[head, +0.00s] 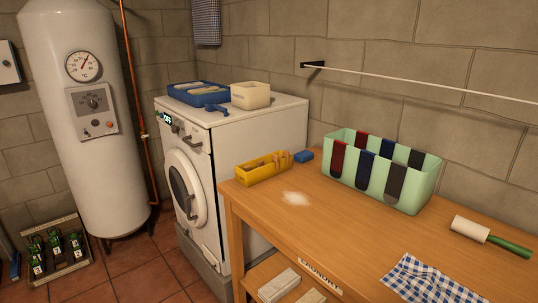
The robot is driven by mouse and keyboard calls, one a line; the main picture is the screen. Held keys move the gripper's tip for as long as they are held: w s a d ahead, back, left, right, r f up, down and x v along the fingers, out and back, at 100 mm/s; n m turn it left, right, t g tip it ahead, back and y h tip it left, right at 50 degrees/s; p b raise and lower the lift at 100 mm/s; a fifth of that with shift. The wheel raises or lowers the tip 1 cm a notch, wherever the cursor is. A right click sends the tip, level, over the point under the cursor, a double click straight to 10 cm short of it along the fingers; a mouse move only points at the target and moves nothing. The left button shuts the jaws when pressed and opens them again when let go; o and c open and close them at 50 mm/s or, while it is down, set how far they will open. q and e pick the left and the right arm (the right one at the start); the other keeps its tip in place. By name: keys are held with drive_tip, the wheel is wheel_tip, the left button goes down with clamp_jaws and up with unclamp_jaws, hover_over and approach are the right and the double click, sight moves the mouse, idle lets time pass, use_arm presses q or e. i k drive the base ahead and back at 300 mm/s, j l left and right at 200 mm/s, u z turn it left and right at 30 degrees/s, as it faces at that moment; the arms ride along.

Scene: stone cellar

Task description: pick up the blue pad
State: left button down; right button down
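A small blue block-like thing (304,157), which looks like the blue pad, lies on the wooden table (330,225) near its back left corner. It sits just right of a yellow box (262,170), between that box and a green bin, and nothing covers it from this view. Neither of my grippers shows in the head view.
The green bin (410,192) holds socks over its rim. A white powder patch (295,198) lies in front of the pad. A lint roller (470,229) and checked cloth (425,285) lie at right. A washing machine (225,148) stands left, carrying blue and cream containers.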

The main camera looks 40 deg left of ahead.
sight(304, 156)
drive_tip(key=u, duration=0.95)
drive_tip(key=i+j, duration=0.15)
drive_tip(key=j, duration=0.2)
drive_tip(key=i+j+z, duration=0.1)
drive_tip(key=j, duration=0.3)
drive_tip(key=i+j+z, duration=0.1)
drive_tip(key=j, duration=0.25)
drive_tip(key=i+j, duration=0.15)
drive_tip(key=j, duration=0.25)
drive_tip(key=i+j+z, duration=0.1)
drive_tip(key=j, duration=0.25)
drive_tip(key=i+j, duration=0.1)
drive_tip(key=j, duration=0.3)
drive_tip(key=i+z, duration=0.05)
